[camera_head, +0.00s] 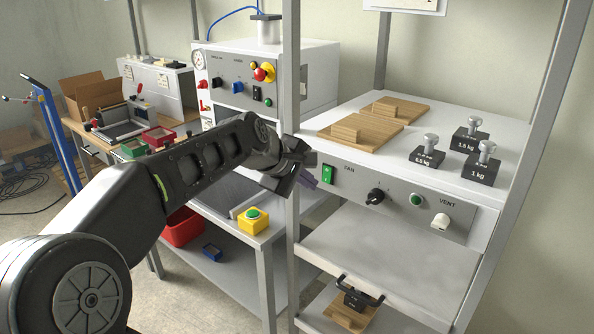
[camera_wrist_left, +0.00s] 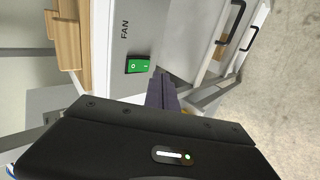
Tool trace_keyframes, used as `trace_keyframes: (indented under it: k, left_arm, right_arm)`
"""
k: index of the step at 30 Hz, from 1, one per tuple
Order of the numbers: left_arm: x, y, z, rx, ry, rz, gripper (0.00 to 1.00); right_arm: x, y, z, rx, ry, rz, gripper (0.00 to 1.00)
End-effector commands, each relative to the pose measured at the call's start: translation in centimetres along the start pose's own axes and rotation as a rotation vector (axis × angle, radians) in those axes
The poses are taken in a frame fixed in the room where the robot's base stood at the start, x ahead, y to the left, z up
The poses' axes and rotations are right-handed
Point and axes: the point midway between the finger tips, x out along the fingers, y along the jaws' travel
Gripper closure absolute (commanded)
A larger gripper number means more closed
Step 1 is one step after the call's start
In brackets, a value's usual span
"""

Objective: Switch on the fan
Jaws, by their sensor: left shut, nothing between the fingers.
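The fan switch (camera_head: 327,174) is a green rocker on the grey front panel, under the label FAN. It also shows in the left wrist view (camera_wrist_left: 138,66), with O and I marks on its face. Which side is pressed in, I cannot tell. My left gripper (camera_head: 312,182) is just left of the switch in the head view. Its fingers (camera_wrist_left: 160,85) are shut and empty, pointing towards the panel beside the I end of the switch. They look close to it; whether they touch the panel, I cannot tell. My right gripper is not in view.
A black knob (camera_head: 375,196), a green button (camera_head: 416,199) and a white VENT knob (camera_head: 440,221) share the panel. Wooden boards (camera_head: 362,133) and several weights (camera_head: 468,140) stand on top. A grey frame post (camera_head: 291,130) rises beside my gripper. A yellow button box (camera_head: 253,220) is at left.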

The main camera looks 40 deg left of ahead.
Motion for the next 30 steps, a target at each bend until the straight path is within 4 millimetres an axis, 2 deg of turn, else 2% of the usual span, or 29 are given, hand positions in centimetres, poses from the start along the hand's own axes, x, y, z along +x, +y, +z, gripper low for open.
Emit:
trace_keyframes:
  k: [3, 9, 30]
  left_arm:
    - [1.6, 1.2, 0.0, 0.001, -0.001, -0.002, 1.0]
    - [3.2, 2.3, 0.0, -0.001, 0.0, 0.0, 1.0]
    - [3.9, 2.5, 0.0, 0.001, 0.0, 0.002, 1.0]
  right_arm:
    - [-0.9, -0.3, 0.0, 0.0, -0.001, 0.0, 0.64]
    - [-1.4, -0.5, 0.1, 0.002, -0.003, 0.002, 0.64]
    - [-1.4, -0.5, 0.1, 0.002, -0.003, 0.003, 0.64]
